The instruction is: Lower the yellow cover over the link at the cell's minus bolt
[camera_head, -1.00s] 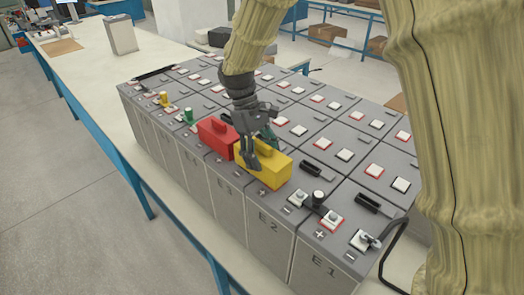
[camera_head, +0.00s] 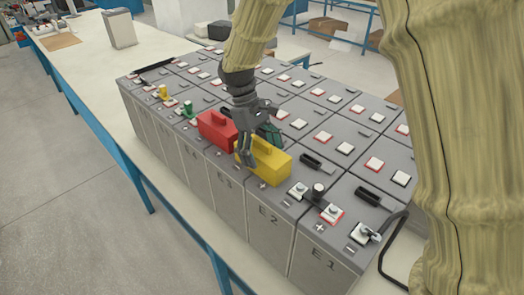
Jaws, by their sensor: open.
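The yellow cover (camera_head: 270,168), a block with a raised handle, sits on the front row of battery cells, left of the bare link. My gripper (camera_head: 258,150) is open at the left part of its handle, one finger in front and another behind. I cannot tell whether the fingers touch it. The black link (camera_head: 314,199) with a round knob joins a bolt on cell E2 (camera_head: 268,222) to a red-edged bolt by the plus mark on cell E1 (camera_head: 325,262). No cover is on this link. My gripper hides part of the yellow cover's handle.
A red cover (camera_head: 216,131) stands close left of the yellow one. Green (camera_head: 188,110) and yellow (camera_head: 163,92) small pieces stand farther left. A black cable (camera_head: 390,240) runs from the E1 end bolt. Black handles (camera_head: 367,196) lie on cell tops.

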